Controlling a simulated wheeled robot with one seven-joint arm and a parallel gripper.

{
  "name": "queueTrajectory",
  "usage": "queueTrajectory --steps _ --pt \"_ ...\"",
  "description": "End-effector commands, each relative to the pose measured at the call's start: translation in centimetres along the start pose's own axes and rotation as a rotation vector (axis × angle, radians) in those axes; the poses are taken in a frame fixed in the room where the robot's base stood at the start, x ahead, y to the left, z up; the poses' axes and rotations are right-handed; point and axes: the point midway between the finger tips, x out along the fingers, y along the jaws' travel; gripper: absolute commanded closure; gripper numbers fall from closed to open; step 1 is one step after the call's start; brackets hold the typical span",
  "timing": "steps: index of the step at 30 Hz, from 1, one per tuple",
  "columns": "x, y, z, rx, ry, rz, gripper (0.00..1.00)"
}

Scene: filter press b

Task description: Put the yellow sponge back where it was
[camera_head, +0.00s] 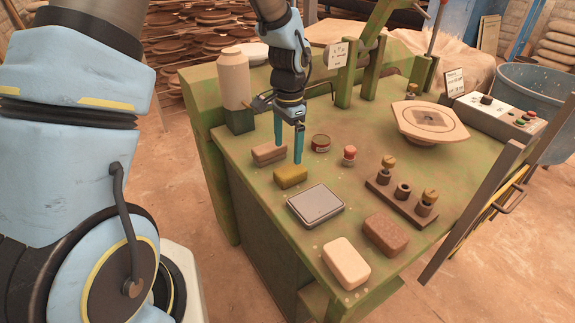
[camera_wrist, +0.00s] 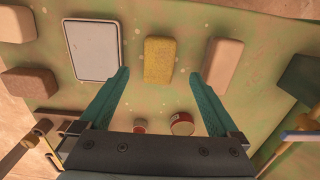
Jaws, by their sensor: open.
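The yellow sponge (camera_head: 291,176) lies flat on the green bench top, near its left edge. In the wrist view the sponge (camera_wrist: 158,60) is in the upper middle, between the lines of the two fingers but beyond their tips. My gripper (camera_head: 288,150) points down with its teal fingers spread, just behind the sponge. In the wrist view my gripper (camera_wrist: 160,75) is open and empty. A pinkish-brown block (camera_head: 268,154) lies to the left of the sponge, by one finger. A grey flat plate with a dark rim (camera_head: 316,204) lies in front of the sponge.
A small tin (camera_head: 321,143) and a red-and-white jar (camera_head: 349,155) stand right of my gripper. A cream block (camera_head: 346,262), a brown block (camera_head: 386,234) and a rack with knobs (camera_head: 402,192) are toward the front right. A beige bottle (camera_head: 234,80) stands behind.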

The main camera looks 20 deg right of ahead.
Motion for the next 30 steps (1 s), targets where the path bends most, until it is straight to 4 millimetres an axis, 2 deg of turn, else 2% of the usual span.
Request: queueTrajectory --steps 6,13,16,17,19,23,24,27,30 --pt "-2.8 0.0 -0.1 -0.001 0.002 -0.001 0.03" --pt "-3.5 0.0 0.1 -0.002 0.000 0.000 0.03" --pt "-4.0 -0.9 1.7 -0.063 0.004 -0.005 0.03" --pt "-4.3 -1.5 2.8 -0.105 0.008 -0.009 0.03" --pt "-5.2 -2.9 6.6 -0.250 0.019 -0.019 0.03" --pt "-6.9 -4.7 16.0 -0.621 0.056 -0.043 0.03" --pt "-7.3 -4.6 18.8 -0.735 0.067 -0.049 0.03" --pt "-7.9 -3.8 24.5 -0.989 0.098 -0.062 0.03" --pt "-8.1 -2.7 28.1 -1.167 0.122 -0.069 0.03"
